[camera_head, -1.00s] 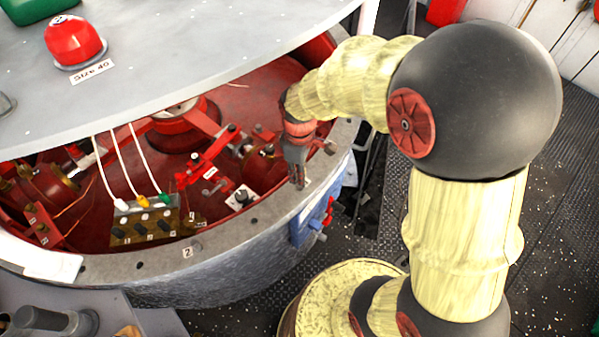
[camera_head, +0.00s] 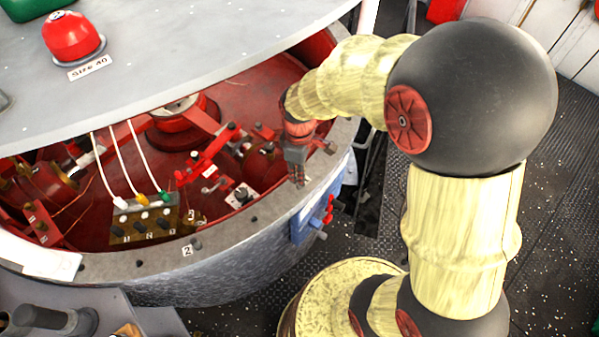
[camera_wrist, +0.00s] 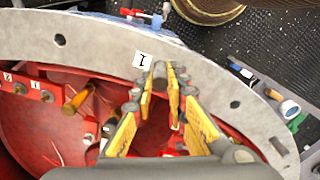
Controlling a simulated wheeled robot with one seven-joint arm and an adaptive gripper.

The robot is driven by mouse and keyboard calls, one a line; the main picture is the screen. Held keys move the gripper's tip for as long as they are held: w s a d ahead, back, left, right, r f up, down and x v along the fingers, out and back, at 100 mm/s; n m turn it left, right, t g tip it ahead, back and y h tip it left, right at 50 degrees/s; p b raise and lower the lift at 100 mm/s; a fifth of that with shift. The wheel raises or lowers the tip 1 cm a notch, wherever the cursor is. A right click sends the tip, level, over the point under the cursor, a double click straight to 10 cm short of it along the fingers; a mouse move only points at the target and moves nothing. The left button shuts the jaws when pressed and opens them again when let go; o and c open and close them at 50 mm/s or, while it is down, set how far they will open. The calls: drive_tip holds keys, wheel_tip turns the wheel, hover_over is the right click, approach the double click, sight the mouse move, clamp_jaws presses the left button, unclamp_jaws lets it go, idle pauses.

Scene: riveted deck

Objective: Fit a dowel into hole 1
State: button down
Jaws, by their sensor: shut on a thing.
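My gripper (camera_head: 297,176) is over the grey rim (camera_head: 268,222) of the round housing, pointing down. In the wrist view my gripper (camera_wrist: 163,84) has its yellow fingers shut on a small grey dowel (camera_wrist: 160,70). The dowel's tip is close to the rim, just right of the white label 1 (camera_wrist: 143,60). Hole 1 is hidden behind the fingers and dowel. I cannot tell whether the dowel is in the hole or above it.
A grey lid (camera_head: 190,60) overhangs the red interior. Inside are a terminal block (camera_head: 146,226) with white cables and a red lever (camera_head: 208,154). A blue box (camera_head: 308,226) with a red handle is on the outer wall. Open holes (camera_wrist: 59,40) dot the rim.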

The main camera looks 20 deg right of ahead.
drive_tip(key=shift+f+b, duration=0.3)
drive_tip(key=shift+f, duration=0.35)
drive_tip(key=c, duration=1.7)
unclamp_jaws()
drive_tip(key=shift+r, duration=0.1)
wheel_tip(320, 180, up, 7)
drive_tip(key=shift+r, duration=0.15)
